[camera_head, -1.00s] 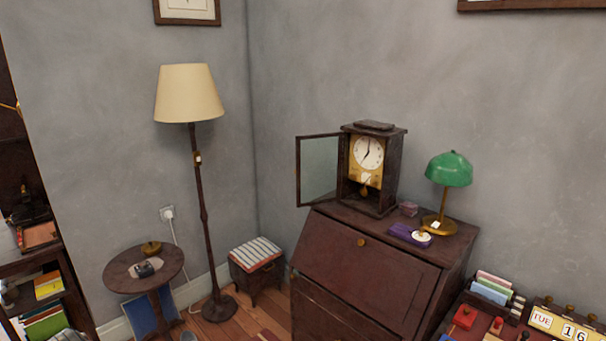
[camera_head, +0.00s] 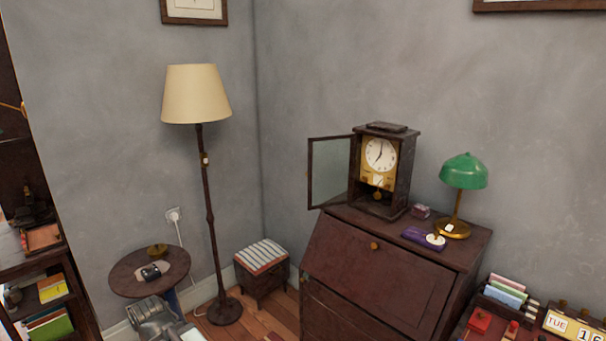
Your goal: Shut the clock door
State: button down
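The clock (camera_head: 402,165) is a dark wooden case with a white dial and a pendulum, standing upright on the slanted-front desk. Its glazed clock door (camera_head: 331,170) is swung wide open to the left, showing the dial and the case interior. My gripper (camera_head: 151,313) appears to be the grey metal part at the bottom left, in front of the round side table and far from the clock. Its fingers are not clear enough to tell open from shut.
The desk (camera_head: 375,270) also bears a green lamp (camera_head: 463,172), a purple item (camera_head: 421,239) and a small box (camera_head: 420,211). A floor lamp (camera_head: 209,210), a round table (camera_head: 125,275) and a striped stool (camera_head: 262,258) stand left. Space before the door is clear.

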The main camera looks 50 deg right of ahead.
aim_at(351, 136)
jog(key=z, duration=0.1)
jog(key=i, duration=1)
jog(key=u, duration=0.05)
